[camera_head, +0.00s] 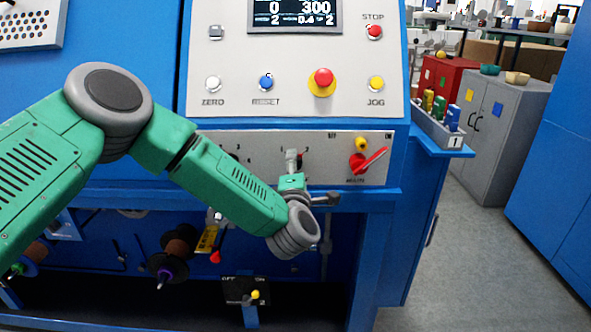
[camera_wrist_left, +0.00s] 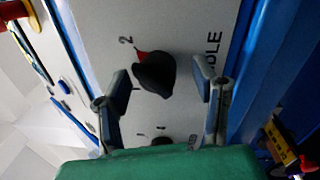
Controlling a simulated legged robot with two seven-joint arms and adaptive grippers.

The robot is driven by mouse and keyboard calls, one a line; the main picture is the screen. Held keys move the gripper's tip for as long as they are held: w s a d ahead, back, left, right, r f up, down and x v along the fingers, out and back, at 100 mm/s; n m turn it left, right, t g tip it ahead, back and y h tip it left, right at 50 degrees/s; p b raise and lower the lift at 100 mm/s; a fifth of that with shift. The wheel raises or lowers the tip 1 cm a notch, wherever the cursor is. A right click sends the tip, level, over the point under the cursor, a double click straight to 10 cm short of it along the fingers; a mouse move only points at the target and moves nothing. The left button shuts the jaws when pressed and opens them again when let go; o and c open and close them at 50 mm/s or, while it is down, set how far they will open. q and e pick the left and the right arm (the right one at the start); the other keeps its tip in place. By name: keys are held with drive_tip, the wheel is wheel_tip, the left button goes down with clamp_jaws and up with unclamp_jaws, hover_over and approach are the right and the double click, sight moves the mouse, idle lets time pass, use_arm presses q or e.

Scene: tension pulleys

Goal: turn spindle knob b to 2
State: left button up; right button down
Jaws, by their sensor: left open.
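A black spindle knob (camera_wrist_left: 155,75) with a red pointer tip sits on the pale panel in the left wrist view. Its pointer is turned towards the printed 2 (camera_wrist_left: 125,42). Part of a word ending in "LE" shows beside it; I cannot read a letter b. My left gripper (camera_wrist_left: 160,80) is open, with one finger on each side of this knob. The right finger is apart from it; the left finger is very close, and contact is unclear. In the head view, my left gripper (camera_head: 292,160) is at the lower panel and mostly hides the knob. My right gripper is not in view.
Another dark knob (camera_wrist_left: 162,141) lies nearer my palm in the wrist view. A red lever (camera_head: 369,160) is right of my gripper in the head view. Above are the red emergency button (camera_head: 322,80) and the display (camera_head: 294,14). A spool (camera_head: 176,250) hangs below my arm.

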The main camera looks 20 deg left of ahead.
use_arm(q)
drive_tip(key=v, duration=1.1)
drive_tip(key=shift+s+f, duration=0.2)
drive_tip(key=shift+s, duration=0.2)
drive_tip(key=shift+d, duration=0.15)
drive_tip(key=s+f+m+g+h, duration=0.4)
drive_tip(key=s+f+m, duration=0.35)
drive_tip(key=f, duration=0.35)
drive_tip(key=s+f+m+g+h, duration=0.35)
drive_tip(key=s+f+m, duration=0.4)
drive_tip(key=f, duration=0.35)
drive_tip(key=s+a+f+m+g, duration=0.2)
drive_tip(key=s+a+m+g, duration=0.1)
drive_tip(key=s, duration=0.3)
drive_tip(key=s+a+f+m+g+y, duration=0.1)
drive_tip(key=s+a+f+m+g, duration=0.1)
drive_tip(key=s+a, duration=0.3)
drive_tip(key=s+a+f+m+g+y, duration=0.1)
drive_tip(key=s+a+f+m+g, duration=0.2)
drive_tip(key=s, duration=0.6)
drive_tip(key=shift+s+a+m+g, duration=0.25)
drive_tip(key=shift+a+m+g, duration=0.2)
drive_tip(key=shift+g, duration=0.5)
drive_tip(key=shift+f, duration=0.1)
